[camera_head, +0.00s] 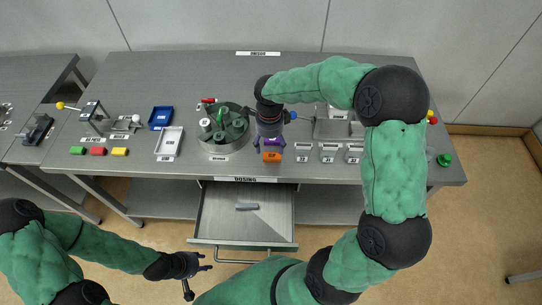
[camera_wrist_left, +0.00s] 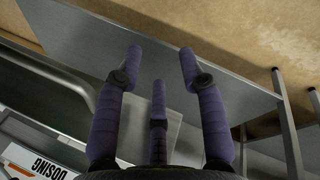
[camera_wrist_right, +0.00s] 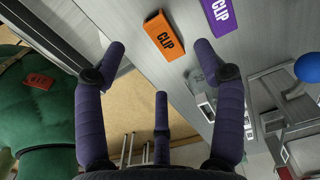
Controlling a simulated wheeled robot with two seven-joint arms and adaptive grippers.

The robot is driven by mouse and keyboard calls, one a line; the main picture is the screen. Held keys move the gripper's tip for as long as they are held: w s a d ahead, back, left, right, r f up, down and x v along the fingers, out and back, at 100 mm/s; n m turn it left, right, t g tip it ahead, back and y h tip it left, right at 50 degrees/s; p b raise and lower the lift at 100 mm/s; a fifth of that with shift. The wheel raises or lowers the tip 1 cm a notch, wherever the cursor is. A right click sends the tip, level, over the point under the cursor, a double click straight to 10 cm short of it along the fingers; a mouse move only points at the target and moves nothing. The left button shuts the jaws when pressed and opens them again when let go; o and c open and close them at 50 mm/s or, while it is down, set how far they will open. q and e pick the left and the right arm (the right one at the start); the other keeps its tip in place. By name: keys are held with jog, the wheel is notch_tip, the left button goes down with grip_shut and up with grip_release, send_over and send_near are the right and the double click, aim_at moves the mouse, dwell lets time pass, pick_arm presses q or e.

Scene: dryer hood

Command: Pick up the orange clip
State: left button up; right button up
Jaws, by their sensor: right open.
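The orange clip (camera_head: 272,156) is a small block lying near the front edge of the table, above the open drawer. It also shows in the right wrist view (camera_wrist_right: 163,35), beyond the fingertips. My right gripper (camera_head: 270,144) is open and empty, with its purple fingers reaching down just behind the clip in the head view. In the right wrist view its fingers (camera_wrist_right: 165,60) are spread and apart from the clip. My left gripper (camera_head: 203,262) is low at the front, left of the drawer. Its fingers (camera_wrist_left: 162,68) are spread and empty in the left wrist view.
A purple clip (camera_wrist_right: 222,15) lies close beside the orange one. A round carousel (camera_head: 225,130) stands left of my right gripper, and small labelled bins (camera_head: 328,152) stand to the right. The drawer (camera_head: 243,220) is open with a grey piece inside.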

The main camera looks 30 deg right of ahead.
aim_at(272, 157)
jog(key=shift+f, duration=0.95)
jog(key=f, duration=0.1)
jog(key=f+b, duration=0.1)
jog(key=f, duration=0.1)
jog(key=f+b, duration=0.1)
jog(key=f, duration=0.1)
jog(key=shift+s+d, duration=0.25)
jog(key=shift+s, duration=0.05)
jog(key=c, duration=0.9)
